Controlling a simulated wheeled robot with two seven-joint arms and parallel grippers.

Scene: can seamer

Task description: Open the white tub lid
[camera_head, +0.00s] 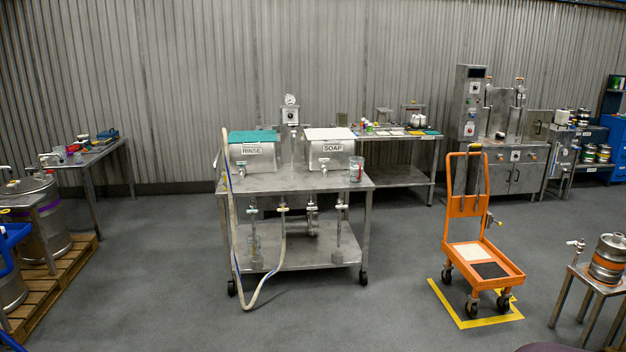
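A steel tub labelled SOAP (331,155) stands on the right side of the wheeled steel cart in the middle. Its white lid (329,133) lies flat across its top and looks closed. A matching tub labelled RINSE (252,157) stands to its left under a teal lid (253,136). Neither of my grippers is in view, so nothing of mine is seen near the white lid.
The steel cart (290,181) carries a glass (356,169) at its right end, and a hose (231,205) hangs down its left side. An orange trolley (484,258) stands to the right inside yellow floor marks. A keg (607,260) sits on a stool at far right. Floor before the cart is clear.

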